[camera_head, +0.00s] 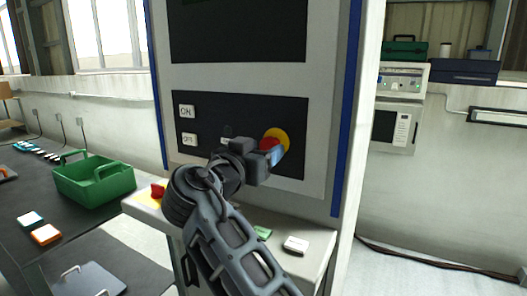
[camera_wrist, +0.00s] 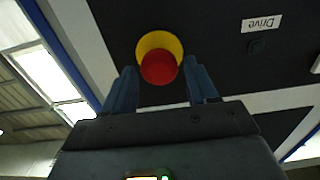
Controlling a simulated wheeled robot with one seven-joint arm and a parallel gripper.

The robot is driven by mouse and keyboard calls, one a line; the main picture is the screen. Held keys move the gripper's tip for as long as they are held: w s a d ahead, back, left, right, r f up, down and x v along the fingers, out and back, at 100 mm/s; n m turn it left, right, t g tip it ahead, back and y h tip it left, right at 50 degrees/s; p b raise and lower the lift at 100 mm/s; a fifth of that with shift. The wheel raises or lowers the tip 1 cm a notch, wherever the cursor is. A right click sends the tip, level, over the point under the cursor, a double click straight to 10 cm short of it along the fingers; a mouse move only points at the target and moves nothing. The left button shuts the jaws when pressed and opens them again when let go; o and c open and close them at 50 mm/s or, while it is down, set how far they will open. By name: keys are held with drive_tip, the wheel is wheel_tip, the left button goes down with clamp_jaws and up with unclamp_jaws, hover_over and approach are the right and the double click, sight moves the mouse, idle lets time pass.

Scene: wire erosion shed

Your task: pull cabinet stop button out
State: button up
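The cabinet stop button is a red mushroom head (camera_head: 268,144) on a yellow round backing (camera_head: 284,138), set on the cabinet's black panel (camera_head: 295,108). In the wrist view the red head (camera_wrist: 158,68) shows in front of the yellow disc (camera_wrist: 158,39). My gripper (camera_head: 277,152) is at the button. In the wrist view my gripper (camera_wrist: 162,88) has its two blue fingers apart, one on each side of the red head, with small gaps visible. Whether the fingertips reach past the head's rim cannot be told.
The panel has an ON key (camera_head: 187,111) and another key below it (camera_head: 189,140). A ledge (camera_head: 215,222) with a red knob (camera_head: 158,190) and small blocks juts out below. A green basket (camera_head: 95,183) stands on the dark table at left. A "Drive" label (camera_wrist: 262,23) shows near the button.

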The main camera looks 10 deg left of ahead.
drive_tip(key=shift+o, duration=1.2)
drive_tip(key=shift+w+d, duration=0.1)
drive_tip(key=b+v, duration=0.2)
drive_tip(key=v, duration=0.5)
drive_tip(key=shift+s, duration=0.35)
drive_tip(key=shift+a, duration=0.2)
